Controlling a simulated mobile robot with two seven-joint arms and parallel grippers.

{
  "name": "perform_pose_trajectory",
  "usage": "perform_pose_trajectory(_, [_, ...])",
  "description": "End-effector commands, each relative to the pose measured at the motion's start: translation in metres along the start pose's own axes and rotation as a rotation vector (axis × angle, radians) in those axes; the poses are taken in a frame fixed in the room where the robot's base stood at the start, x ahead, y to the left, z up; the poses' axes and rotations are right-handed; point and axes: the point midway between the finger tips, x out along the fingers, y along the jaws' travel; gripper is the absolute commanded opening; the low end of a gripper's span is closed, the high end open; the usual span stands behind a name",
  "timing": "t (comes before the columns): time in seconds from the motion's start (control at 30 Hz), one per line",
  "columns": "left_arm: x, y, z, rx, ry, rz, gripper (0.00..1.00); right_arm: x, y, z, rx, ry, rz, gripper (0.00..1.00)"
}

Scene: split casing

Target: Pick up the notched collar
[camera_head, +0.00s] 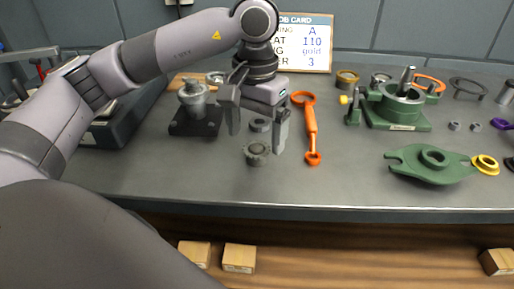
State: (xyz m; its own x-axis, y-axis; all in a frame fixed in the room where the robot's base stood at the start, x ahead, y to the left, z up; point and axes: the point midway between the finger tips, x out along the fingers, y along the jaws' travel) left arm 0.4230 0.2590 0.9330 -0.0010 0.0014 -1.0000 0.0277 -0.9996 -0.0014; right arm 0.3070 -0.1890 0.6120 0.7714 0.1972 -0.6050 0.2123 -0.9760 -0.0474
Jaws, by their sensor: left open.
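A small grey collar with a notched rim (257,153), which looks like the notched collar, lies on the grey bench near its front edge. My left gripper (258,125) is open and points down, its two fingers spread. It is above and slightly behind the collar, with nothing held. A plain dark grey ring (259,124) shows between the fingers, behind the collar. I cannot tell exactly how high the fingertips are above the bench. My right gripper is not in view.
An orange wrench (311,128) lies just right of the gripper. A metal part on a dark base (196,110) stands to the left. A green housing (397,107) and green flanged cover (430,166) lie to the right. The front bench strip is clear. A job card (304,45) stands behind.

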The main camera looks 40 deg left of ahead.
Motion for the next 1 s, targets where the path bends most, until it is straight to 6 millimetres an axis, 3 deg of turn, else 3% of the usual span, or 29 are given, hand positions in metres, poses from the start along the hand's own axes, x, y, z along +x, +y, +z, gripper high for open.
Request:
perform_pose_trajectory(0.17, [0.016, 0.001, 0.0, 0.001, 0.001, 0.0, 0.9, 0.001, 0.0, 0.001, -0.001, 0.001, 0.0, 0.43])
perform_pose_trajectory(1.0, [0.021, 0.001, 0.0, 0.001, 0.001, 0.002, 0.9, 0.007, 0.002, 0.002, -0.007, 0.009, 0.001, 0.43])
